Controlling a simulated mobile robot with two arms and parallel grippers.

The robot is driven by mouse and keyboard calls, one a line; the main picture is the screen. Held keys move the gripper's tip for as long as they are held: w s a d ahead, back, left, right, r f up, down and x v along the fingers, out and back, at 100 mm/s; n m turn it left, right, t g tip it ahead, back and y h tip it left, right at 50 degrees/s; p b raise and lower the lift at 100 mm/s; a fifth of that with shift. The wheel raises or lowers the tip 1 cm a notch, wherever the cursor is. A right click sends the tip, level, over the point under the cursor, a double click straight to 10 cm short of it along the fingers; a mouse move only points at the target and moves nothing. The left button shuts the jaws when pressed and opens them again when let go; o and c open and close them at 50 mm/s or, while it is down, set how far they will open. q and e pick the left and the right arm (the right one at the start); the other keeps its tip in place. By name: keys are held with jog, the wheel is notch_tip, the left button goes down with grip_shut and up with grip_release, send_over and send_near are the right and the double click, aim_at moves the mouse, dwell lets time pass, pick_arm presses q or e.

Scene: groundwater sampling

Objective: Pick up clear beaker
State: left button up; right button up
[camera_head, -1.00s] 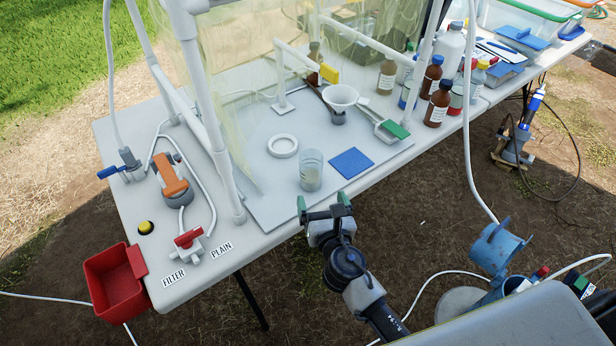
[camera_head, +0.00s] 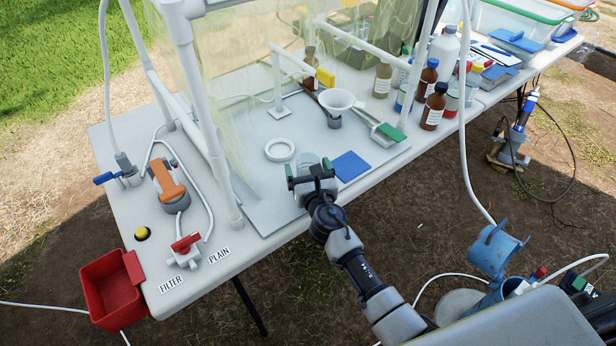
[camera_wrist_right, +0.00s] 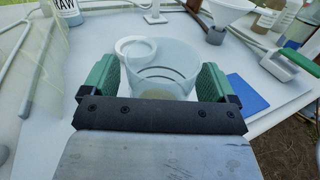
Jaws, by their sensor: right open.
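The clear beaker (camera_head: 308,160) stands upright on the grey mat of the white table, partly hidden behind my right gripper in the head view. In the right wrist view the beaker (camera_wrist_right: 163,68) lies between the two green finger pads, with a small gap visible on each side. My right gripper (camera_head: 309,175) is open and level with the beaker, with its fingers on either side of it. It also shows in the right wrist view (camera_wrist_right: 158,85). My left gripper is not in view.
A white ring (camera_head: 280,149) lies just behind the beaker. A blue square pad (camera_head: 350,166) lies to its right. A white funnel (camera_head: 336,99) and brown bottles (camera_head: 433,106) stand farther back. White frame posts (camera_head: 212,115) rise at the left. A red bin (camera_head: 112,290) hangs at the table's left front corner.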

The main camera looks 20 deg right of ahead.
jog(key=shift+r, duration=0.1)
jog(key=c, duration=1)
jog(key=shift+c, duration=0.2)
